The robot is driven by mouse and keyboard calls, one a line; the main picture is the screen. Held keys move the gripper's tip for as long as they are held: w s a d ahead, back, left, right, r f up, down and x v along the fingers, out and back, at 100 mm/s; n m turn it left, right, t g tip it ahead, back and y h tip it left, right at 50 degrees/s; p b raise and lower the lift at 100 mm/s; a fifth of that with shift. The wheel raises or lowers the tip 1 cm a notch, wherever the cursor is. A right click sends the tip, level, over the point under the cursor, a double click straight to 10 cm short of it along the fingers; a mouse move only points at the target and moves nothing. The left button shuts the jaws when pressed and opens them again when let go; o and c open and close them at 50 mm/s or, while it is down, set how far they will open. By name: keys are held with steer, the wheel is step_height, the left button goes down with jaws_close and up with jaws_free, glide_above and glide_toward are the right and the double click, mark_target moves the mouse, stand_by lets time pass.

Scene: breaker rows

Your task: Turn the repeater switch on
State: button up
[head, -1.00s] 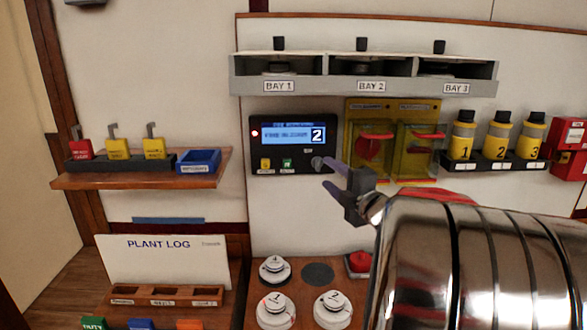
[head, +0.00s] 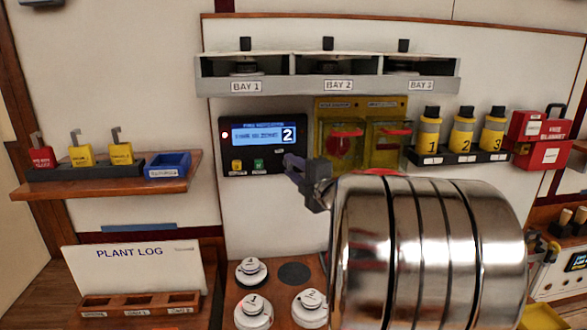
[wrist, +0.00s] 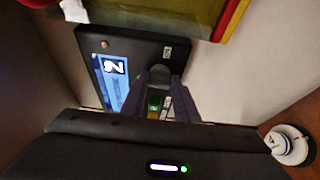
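The fire repeater (head: 262,169) is a black wall panel with a lit blue screen and a small red light at its upper left. It also shows in the wrist view (wrist: 92,47), turned on its side. Its grey rotary switch (wrist: 161,76) is at the panel's lower right. My gripper (head: 288,163) is at the switch and hides it in the head view. In the wrist view my gripper's purple fingers (wrist: 163,82) stand apart on either side of the switch. I cannot tell whether they touch it, nor which way it points.
Yellow covers (head: 358,105) over red handles are just right of the panel. A shelf of bays (head: 325,84) is above, and several yellow bottles (head: 463,130) stand to the right. White round detectors (head: 253,312) sit on the ledge below.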

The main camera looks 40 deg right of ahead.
steer(key=c, duration=0.6)
steer(key=shift+o, duration=0.2)
steer(key=shift+f+m, duration=0.15)
steer(key=shift+m, duration=0.15)
steer(key=m+t, duration=0.1)
steer(key=m, duration=0.2)
steer(key=shift+f+h, duration=0.2)
steer(key=shift+h, duration=0.1)
steer(key=m, duration=0.2)
steer(key=m+t+h, duration=0.1)
steer(key=m, duration=0.1)
steer(key=shift+w+a+f+m, duration=0.1)
steer(key=shift+a+f+m, duration=0.05)
steer(key=shift+m, duration=0.15)
steer(key=m+h, duration=0.1)
steer(key=m, duration=0.2)
steer(key=m+h, duration=0.2)
steer(key=m, duration=0.2)
steer(key=shift+w+a+f+h, duration=0.1)
steer(key=shift+f+h, duration=0.05)
steer(key=shift+h, duration=0.15)
steer(key=m+h, duration=0.1)
steer(key=m, duration=0.2)
steer(key=m+g+h, duration=0.1)
steer(key=m+h, duration=0.1)
steer(key=m, duration=0.2)
steer(key=shift+a+h, duration=0.1)
steer(key=shift+h, duration=0.2)
steer(key=shift+m, duration=0.3)
